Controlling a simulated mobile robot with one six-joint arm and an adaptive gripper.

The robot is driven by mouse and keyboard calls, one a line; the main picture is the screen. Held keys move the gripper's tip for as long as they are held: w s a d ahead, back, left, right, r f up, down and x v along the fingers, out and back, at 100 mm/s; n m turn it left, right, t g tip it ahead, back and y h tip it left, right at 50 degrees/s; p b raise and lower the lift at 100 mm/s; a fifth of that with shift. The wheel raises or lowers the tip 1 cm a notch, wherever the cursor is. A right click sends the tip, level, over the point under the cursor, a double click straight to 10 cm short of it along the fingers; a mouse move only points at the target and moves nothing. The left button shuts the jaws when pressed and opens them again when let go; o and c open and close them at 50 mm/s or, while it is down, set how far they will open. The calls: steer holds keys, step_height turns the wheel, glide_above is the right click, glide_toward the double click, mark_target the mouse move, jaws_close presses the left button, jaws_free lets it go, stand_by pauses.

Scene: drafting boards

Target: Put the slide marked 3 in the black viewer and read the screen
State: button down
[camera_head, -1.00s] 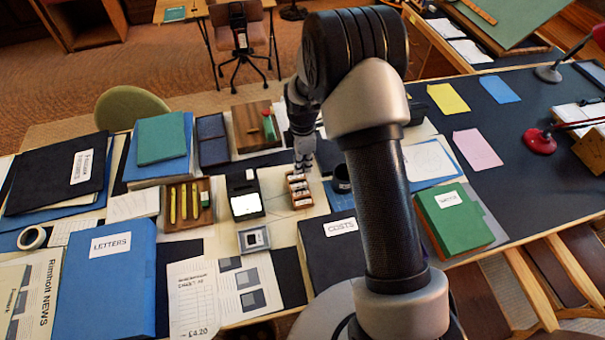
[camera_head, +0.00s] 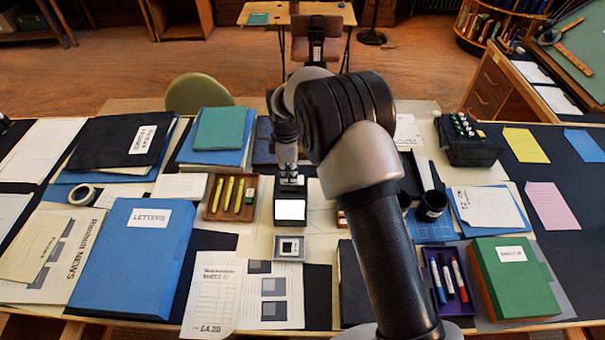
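The black viewer (camera_head: 279,196) stands near the middle of the desk, with its blank white screen (camera_head: 290,210) facing me. My gripper (camera_head: 289,176) points down at the back top of the viewer. Its fingers are too small and dark to show whether they are open or shut, or whether a slide is between them. The brown slide box (camera_head: 342,218) is almost wholly hidden behind my arm; only a sliver shows. A small grey tray (camera_head: 289,257) in front of the viewer holds a dark-framed slide (camera_head: 289,246). I cannot read a mark on it.
A wooden tray of yellow markers (camera_head: 211,212) stands close left of the viewer. A blue LETTERS folder (camera_head: 130,255) lies further left. Right of my arm are a dark cup (camera_head: 431,206), a purple pen tray (camera_head: 447,258) and a green box file (camera_head: 513,280). Printed sheets lie in front.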

mark_target(290, 184)
steer(key=shift+f+b, duration=1.8)
steer(key=shift+f, duration=1.25)
steer(key=c, duration=2.3)
jaws_free()
steer(key=o, duration=0.6)
step_height(290, 184, up, 12)
steer(key=shift+r, duration=0.1)
